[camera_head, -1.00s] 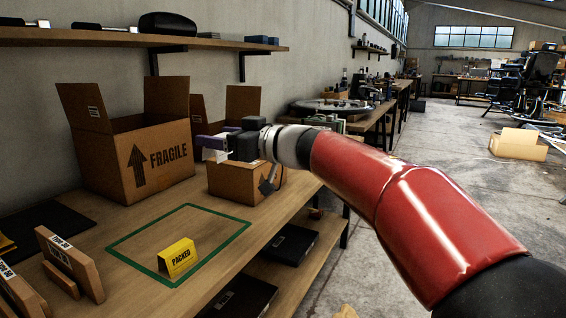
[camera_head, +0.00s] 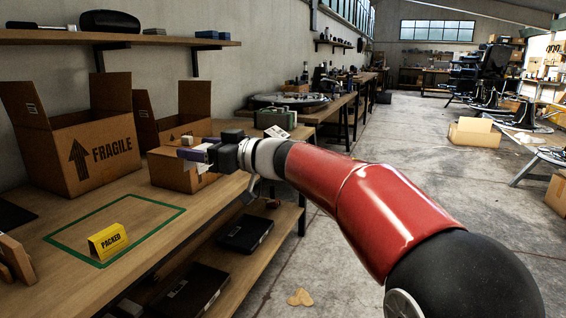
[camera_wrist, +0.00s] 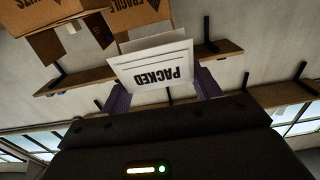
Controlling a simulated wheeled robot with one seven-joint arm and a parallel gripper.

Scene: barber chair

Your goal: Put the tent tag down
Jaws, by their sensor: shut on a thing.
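My gripper (camera_head: 206,152) has purple fingers and is shut on a white tent tag (camera_wrist: 152,66). The tag reads PACKED, upside down in the wrist view. A yellow tent tag (camera_head: 108,241), also marked PACKED, stands on the wooden bench (camera_head: 60,213), on the near side of a green rectangle outline (camera_head: 160,228). The rest of the outlined area is bare.
A large open FRAGILE box (camera_head: 80,155) stands at the back left, another open box (camera_head: 172,128) beside it. The small cardboard box (camera_head: 170,172) is by the gripper. Brown packages (camera_head: 15,258) lean at the left edge. A shelf (camera_head: 150,40) runs above.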

